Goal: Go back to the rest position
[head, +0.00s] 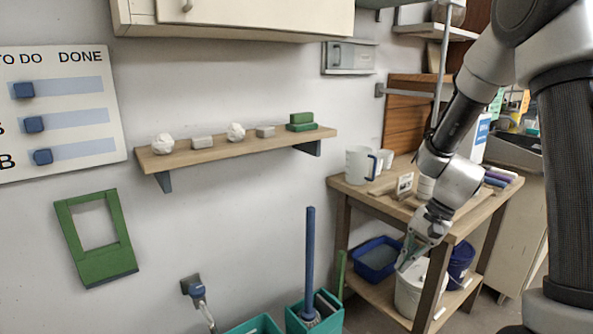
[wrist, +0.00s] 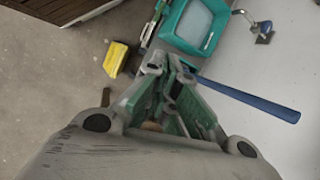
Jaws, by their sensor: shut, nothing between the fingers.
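My gripper (head: 412,257) is shut and empty at the end of my arm. In the head view it points down in front of the wooden table and overlaps the white bucket (head: 408,299) on the lower shelf; I cannot tell how far apart they are. In the wrist view my gripper (wrist: 168,68) is seen from above with its fingertips together. A blue bucket (head: 461,262) stands behind the table leg on the lower shelf. A blue tub (head: 377,262) stands to the left of the white bucket.
The wooden table (head: 335,181) bears a white mug (head: 360,165). A teal bin (head: 330,322) with a blue handle (head: 311,250) stands left of the table. A wall shelf (head: 215,152) holds small lumps and blocks. In the wrist view a yellow object (wrist: 116,59) lies on the floor.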

